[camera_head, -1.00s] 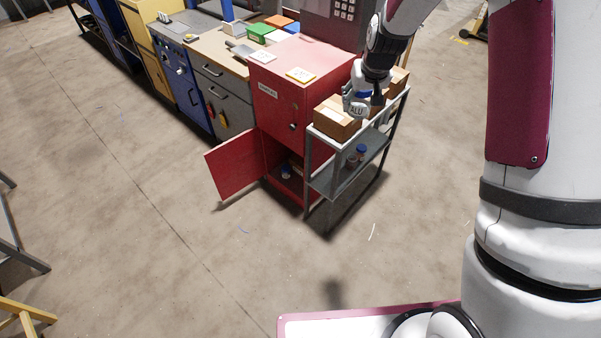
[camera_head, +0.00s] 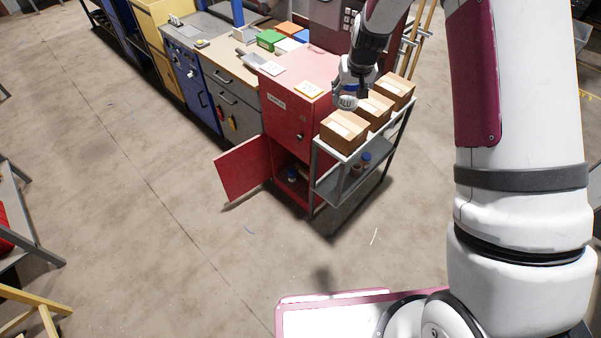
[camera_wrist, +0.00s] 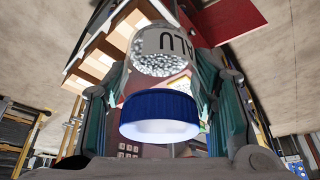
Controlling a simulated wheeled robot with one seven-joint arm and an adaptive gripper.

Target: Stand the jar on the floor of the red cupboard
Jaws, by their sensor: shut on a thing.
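The jar (camera_head: 347,103) has a white label reading "ALU". In the wrist view the jar (camera_wrist: 165,45) shows grey granules inside and a blue lid (camera_wrist: 160,107) towards the camera. My gripper (camera_head: 350,85) is shut on the jar and holds it in the air, near the boxes on the shelf rack. The red cupboard (camera_head: 288,115) stands left of the rack. Its lower door (camera_head: 243,168) is swung open to the left. Inside the dark lower compartment a small jar with a blue lid (camera_head: 292,176) shows; the rest of its floor is hard to make out.
A grey shelf rack (camera_head: 340,187) stands right against the cupboard, with cardboard boxes (camera_head: 345,130) on top and blue-lidded jars (camera_head: 366,158) on its lower shelf. The floor (camera_head: 190,245) before the cupboard is clear. A workbench with drawers (camera_head: 234,105) adjoins the left.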

